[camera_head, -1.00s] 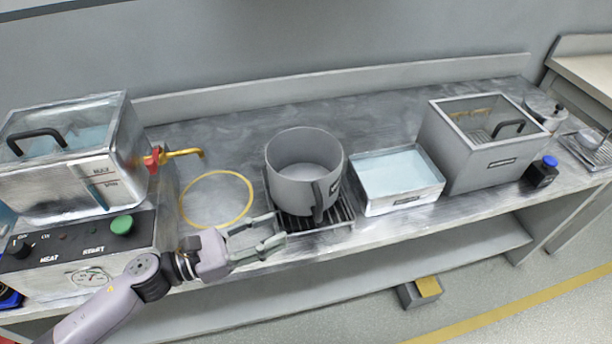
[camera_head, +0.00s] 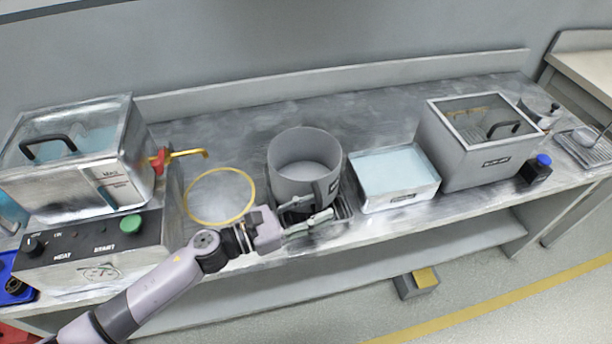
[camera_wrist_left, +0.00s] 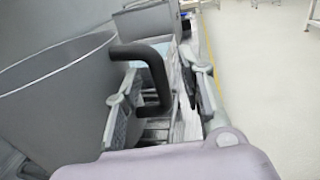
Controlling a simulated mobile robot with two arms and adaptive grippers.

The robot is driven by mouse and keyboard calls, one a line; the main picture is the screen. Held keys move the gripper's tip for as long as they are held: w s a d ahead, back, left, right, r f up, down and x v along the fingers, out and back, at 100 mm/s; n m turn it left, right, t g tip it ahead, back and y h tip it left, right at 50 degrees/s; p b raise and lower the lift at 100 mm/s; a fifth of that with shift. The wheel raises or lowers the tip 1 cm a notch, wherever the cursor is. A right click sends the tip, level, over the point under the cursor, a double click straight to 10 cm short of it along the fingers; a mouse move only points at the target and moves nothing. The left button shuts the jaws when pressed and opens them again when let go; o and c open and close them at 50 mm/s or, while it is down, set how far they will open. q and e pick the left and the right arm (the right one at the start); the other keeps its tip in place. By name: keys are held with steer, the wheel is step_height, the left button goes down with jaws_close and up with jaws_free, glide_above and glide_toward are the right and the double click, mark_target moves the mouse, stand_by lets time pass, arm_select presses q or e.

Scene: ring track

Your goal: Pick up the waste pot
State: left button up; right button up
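The waste pot (camera_head: 303,168) is a grey, open round pot standing on a dark slatted grate on the steel counter. Its dark handle faces the front. In the left wrist view the pot wall (camera_wrist_left: 62,85) fills the left side, and its black handle (camera_wrist_left: 154,75) stands between my two fingers. My left gripper (camera_head: 318,222) is open at the front of the pot, with its fingers either side of the handle; I see a gap between the fingers and the handle. It also shows in the left wrist view (camera_wrist_left: 160,105). My right gripper is not in view.
A shallow tray of pale liquid (camera_head: 397,197) stands close to the right of the pot. A grey lidded box (camera_head: 455,165) stands beyond it. A yellow ring (camera_head: 187,200) lies on the counter to the left, near a steel tank (camera_head: 62,190) with a tap.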

arm_select(q)
jaws_close()
stand_by(0.8)
